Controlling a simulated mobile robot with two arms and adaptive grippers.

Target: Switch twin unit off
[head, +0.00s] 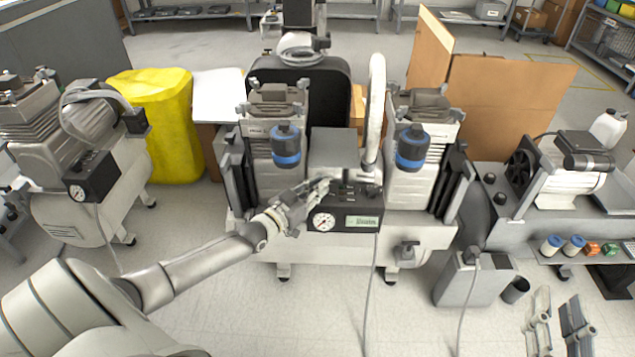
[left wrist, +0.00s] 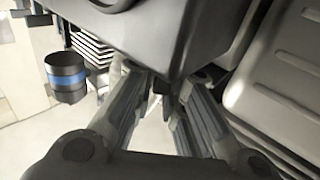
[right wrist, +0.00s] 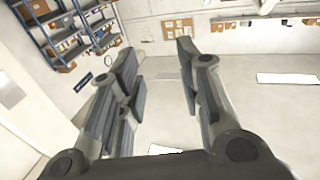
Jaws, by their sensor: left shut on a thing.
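The twin unit (head: 275,240) stands in the middle of the head view, with two ribbed motors and two blue-banded filters. Its dark control box (head: 342,216) has a round gauge (head: 323,222) and a small green display (head: 362,222). My left gripper (head: 318,188) is at the upper left of this box. In the left wrist view its fingers (left wrist: 162,95) close on a small dark switch part (left wrist: 160,84) beside the grey housing; the part's position is mostly hidden. My right gripper (head: 556,325) is open and empty at lower right, away from the unit; its fingers (right wrist: 160,75) are spread.
Another compressor (head: 60,150) stands left, near a yellow bag (head: 155,110). A third compressor (head: 560,180) stands right above a shelf of small parts. A grey canister (head: 470,280) and hoses are in front of the twin unit. Open floor lies at front centre.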

